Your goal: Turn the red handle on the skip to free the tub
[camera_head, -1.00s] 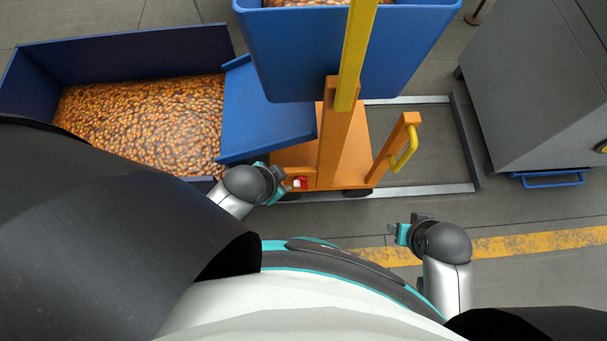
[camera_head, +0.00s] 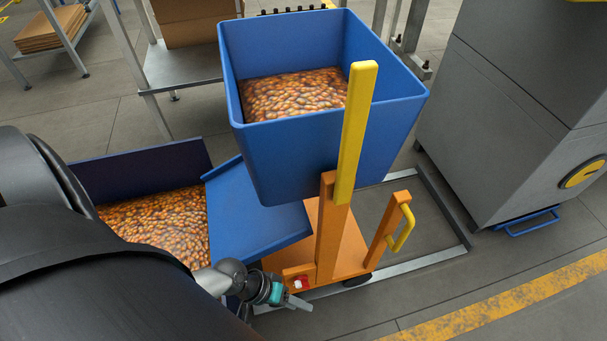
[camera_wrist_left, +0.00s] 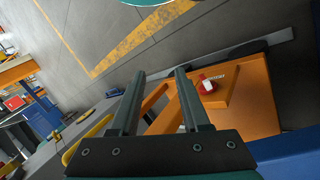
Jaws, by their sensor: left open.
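The red handle (camera_head: 301,283), small with a white part, sits low on the front of the orange wheeled frame (camera_head: 330,235). It also shows in the left wrist view (camera_wrist_left: 206,87), to the right of the fingers. The blue tub (camera_head: 285,155), full of small amber pieces, stands upright above the frame, behind its yellow-topped post (camera_head: 355,130). My left gripper (camera_head: 298,302) is open and empty, just below and in front of the red handle. Its two fingers (camera_wrist_left: 160,73) show apart in the wrist view, with the handle outside them. My right gripper is out of view.
A dark blue bin (camera_head: 145,168) of amber pieces stands at left, with a sloping blue chute (camera_head: 255,215) beside it. A yellow grab handle (camera_head: 402,228) is on the frame's right. A grey cabinet (camera_head: 500,110) stands right. Floor in front is open.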

